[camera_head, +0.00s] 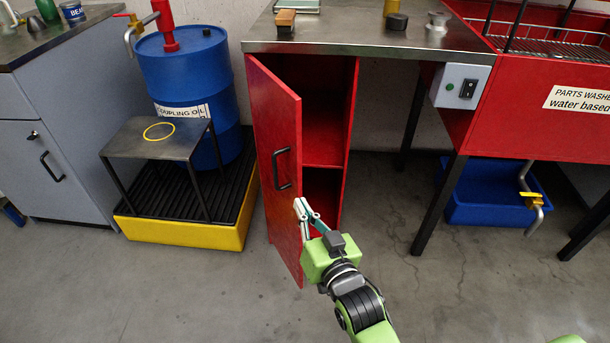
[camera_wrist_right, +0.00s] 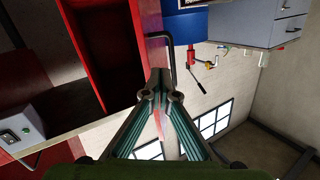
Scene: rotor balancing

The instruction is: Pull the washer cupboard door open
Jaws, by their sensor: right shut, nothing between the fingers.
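The red washer cupboard door (camera_head: 277,165) stands partly open, swung out to the left. Its black bar handle (camera_head: 282,168) is on the outer face and also shows in the right wrist view (camera_wrist_right: 172,62). Behind the door, the red cupboard (camera_head: 351,115) shows an open inside with a shelf. My right gripper (camera_head: 301,204) is shut and empty, at the door's free edge, below the handle in the picture. In the wrist view its fingertips (camera_wrist_right: 160,74) are close to the door edge; I cannot tell whether they touch. My left gripper is not in view.
A metal worktop (camera_head: 370,40) lies over the cupboard. A blue drum (camera_head: 190,75) and a yellow spill tray (camera_head: 185,232) with a small metal stand (camera_head: 135,140) are left of the door. A red parts washer (camera_head: 520,110) and a blue tub (camera_head: 485,205) are right.

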